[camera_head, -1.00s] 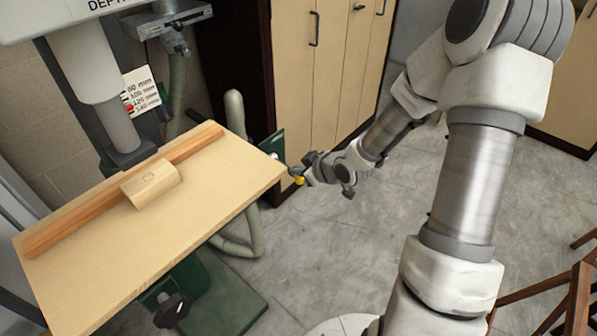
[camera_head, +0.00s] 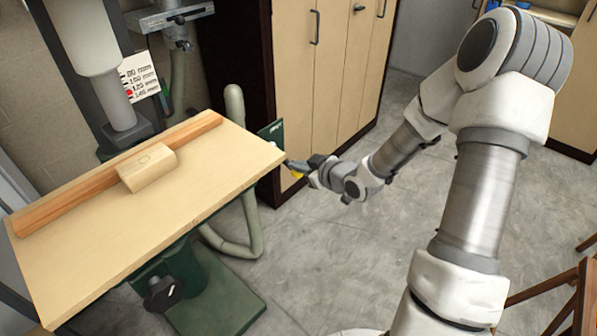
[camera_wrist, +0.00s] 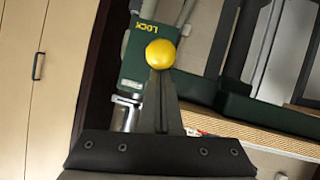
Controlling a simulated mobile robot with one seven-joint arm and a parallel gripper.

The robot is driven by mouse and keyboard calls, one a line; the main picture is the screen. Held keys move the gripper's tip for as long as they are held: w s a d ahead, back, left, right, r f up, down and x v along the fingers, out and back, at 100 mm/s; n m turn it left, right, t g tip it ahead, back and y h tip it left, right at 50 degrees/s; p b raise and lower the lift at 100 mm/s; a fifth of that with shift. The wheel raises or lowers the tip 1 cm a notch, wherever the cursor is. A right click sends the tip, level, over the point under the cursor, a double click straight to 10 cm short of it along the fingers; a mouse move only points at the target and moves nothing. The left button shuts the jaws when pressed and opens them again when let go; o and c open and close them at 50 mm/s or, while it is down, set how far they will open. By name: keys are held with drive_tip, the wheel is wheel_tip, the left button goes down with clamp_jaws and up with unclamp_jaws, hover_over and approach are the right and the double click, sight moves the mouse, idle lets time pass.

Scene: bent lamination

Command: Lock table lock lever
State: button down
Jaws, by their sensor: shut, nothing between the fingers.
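The lock lever's round yellow knob (camera_wrist: 161,53) shows in the wrist view in front of a green plate marked LOCK (camera_wrist: 136,62). My gripper (camera_wrist: 159,76) is shut, with its narrow fingertips right at the lower edge of the knob and nothing held between them. Whether they touch it I cannot tell. In the head view my gripper (camera_head: 290,165) is just off the right corner of the wooden table (camera_head: 110,262); a bit of the yellow knob (camera_head: 296,174) shows below the fingers. The lever's shaft is hidden in both views.
A wooden fence (camera_head: 75,192) and a small wood block (camera_head: 147,168) lie on the table. A green hose (camera_head: 255,215) hangs behind the table's right side. A tall cabinet (camera_head: 335,70) stands behind my gripper.

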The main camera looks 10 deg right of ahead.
wheel_tip(320, 180, down, 3)
drive_tip(key=t+y+b, duration=0.1)
drive_tip(key=b, duration=0.3)
drive_tip(key=f+t+b, duration=0.1)
drive_tip(key=b, duration=0.1)
drive_tip(key=t+y+b, duration=0.1)
drive_tip(key=b, duration=0.2)
drive_tip(key=shift+w+a+f, duration=0.15)
drive_tip(key=shift+f, duration=0.2)
drive_tip(key=t+b, duration=0.1)
drive_tip(key=b, duration=0.1)
drive_tip(key=w+f+t+y+b, duration=0.1)
drive_tip(key=b, duration=0.2)
drive_tip(key=shift+a+f+m+b, duration=0.3)
drive_tip(key=shift+a, duration=0.05)
drive_tip(key=shift+w+a+f+b, duration=0.1)
drive_tip(key=shift+f+b, duration=0.15)
drive_tip(key=shift+b, duration=0.1)
drive_tip(key=shift+r, duration=0.15)
